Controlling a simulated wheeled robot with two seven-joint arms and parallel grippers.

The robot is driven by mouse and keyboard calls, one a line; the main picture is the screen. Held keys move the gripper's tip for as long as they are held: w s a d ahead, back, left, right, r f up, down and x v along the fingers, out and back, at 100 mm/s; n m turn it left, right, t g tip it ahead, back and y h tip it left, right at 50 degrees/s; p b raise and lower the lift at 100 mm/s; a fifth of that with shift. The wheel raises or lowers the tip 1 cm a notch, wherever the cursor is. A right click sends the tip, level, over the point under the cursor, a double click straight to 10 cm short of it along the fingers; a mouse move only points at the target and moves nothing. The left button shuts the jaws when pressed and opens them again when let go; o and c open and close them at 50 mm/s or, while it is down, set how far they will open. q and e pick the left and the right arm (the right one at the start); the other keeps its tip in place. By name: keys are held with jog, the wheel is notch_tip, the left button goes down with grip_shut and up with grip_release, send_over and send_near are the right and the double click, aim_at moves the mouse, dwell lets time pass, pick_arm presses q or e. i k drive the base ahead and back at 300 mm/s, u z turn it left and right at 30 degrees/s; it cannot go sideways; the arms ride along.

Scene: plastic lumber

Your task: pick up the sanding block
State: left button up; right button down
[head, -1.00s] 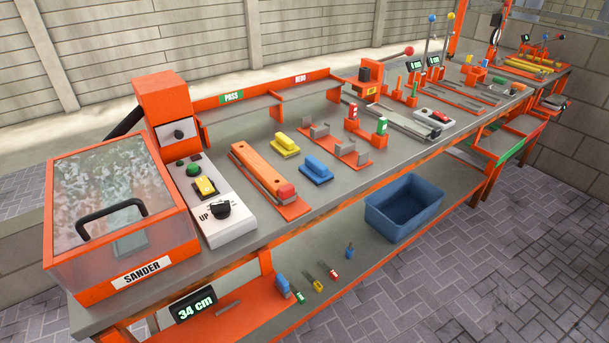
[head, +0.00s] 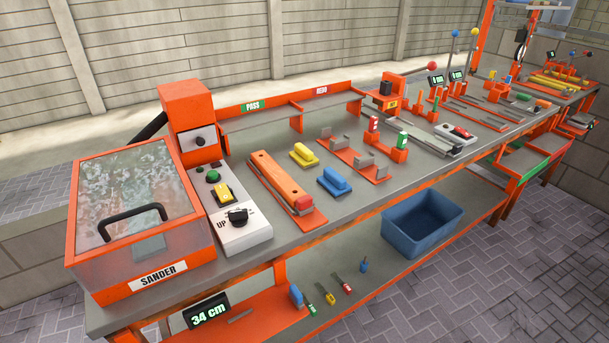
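Two small handled blocks lie on the grey bench top, a yellow block (head: 304,155) and a blue block (head: 334,182) nearer the front edge. Both look like sanding blocks; I cannot tell which one is meant. Left of them a long orange bar (head: 278,178) with a red end rests on an orange base plate. Neither of my grippers shows in the head view, and nothing is seen touching the blocks.
The sander box (head: 140,215) and its control panel (head: 235,210) fill the bench's left end. Orange PASS and REDO bays (head: 290,107) stand behind the blocks. An orange rack (head: 352,160) stands to their right. A blue bin (head: 422,222) sits on the lower shelf.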

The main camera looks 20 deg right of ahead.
aim_at(336, 185)
jog(key=u, duration=3.75)
jog(key=k, duration=2.15)
jog(key=z, duration=1.55)
